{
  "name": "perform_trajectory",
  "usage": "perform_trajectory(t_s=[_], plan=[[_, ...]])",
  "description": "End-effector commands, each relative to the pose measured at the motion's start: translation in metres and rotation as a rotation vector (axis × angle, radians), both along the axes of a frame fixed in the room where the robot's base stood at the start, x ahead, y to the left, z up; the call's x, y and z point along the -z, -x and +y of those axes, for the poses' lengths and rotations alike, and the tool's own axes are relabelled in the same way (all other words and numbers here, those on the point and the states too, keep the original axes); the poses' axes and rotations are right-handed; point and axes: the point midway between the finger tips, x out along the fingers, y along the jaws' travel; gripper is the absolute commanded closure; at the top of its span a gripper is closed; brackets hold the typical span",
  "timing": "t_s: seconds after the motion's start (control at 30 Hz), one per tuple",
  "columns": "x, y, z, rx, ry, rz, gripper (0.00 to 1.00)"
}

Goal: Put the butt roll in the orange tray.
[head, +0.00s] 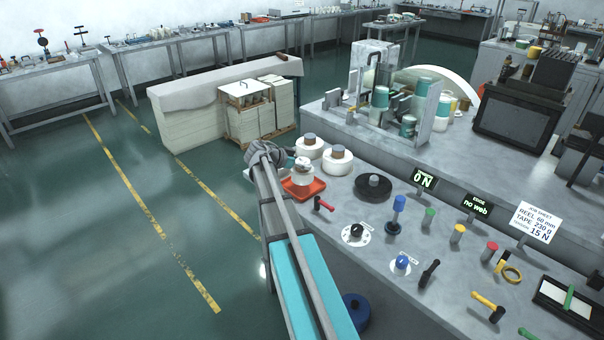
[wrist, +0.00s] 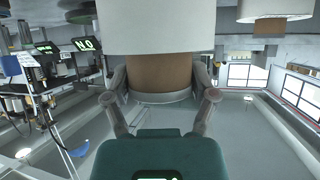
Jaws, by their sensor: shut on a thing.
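The butt roll (head: 303,176) is a small white roll with a brown core standing out of its top. In the head view it is over the orange tray (head: 289,189); I cannot tell whether it touches the tray floor. My gripper (head: 296,161) reaches in from the left and is shut on the roll's core. In the wrist view, which is upside down, the white roll (wrist: 155,28) fills the top middle. My gripper's fingers (wrist: 160,85) lie on both sides of its brown core.
Two bigger white rolls (head: 338,161) (head: 309,149) stand close behind and right of the tray. A black disc (head: 373,187) lies further right. A red-handled tool (head: 323,204) and a black dial (head: 356,231) are nearer. The bench edge is just left of the tray.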

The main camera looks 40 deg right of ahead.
Motion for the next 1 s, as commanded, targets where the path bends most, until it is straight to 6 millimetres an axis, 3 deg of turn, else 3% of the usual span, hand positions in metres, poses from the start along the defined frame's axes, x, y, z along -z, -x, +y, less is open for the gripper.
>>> perform_trajectory(t_s=[0.27, 0.73, 1.0], plan=[[0.003, -0.002, -0.001, 0.0, 0.001, 0.0, 0.8], [0.038, -0.007, -0.004, 0.0, 0.001, 0.0, 0.8], [0.04, -0.007, -0.004, 0.0, 0.001, 0.0, 0.8]])
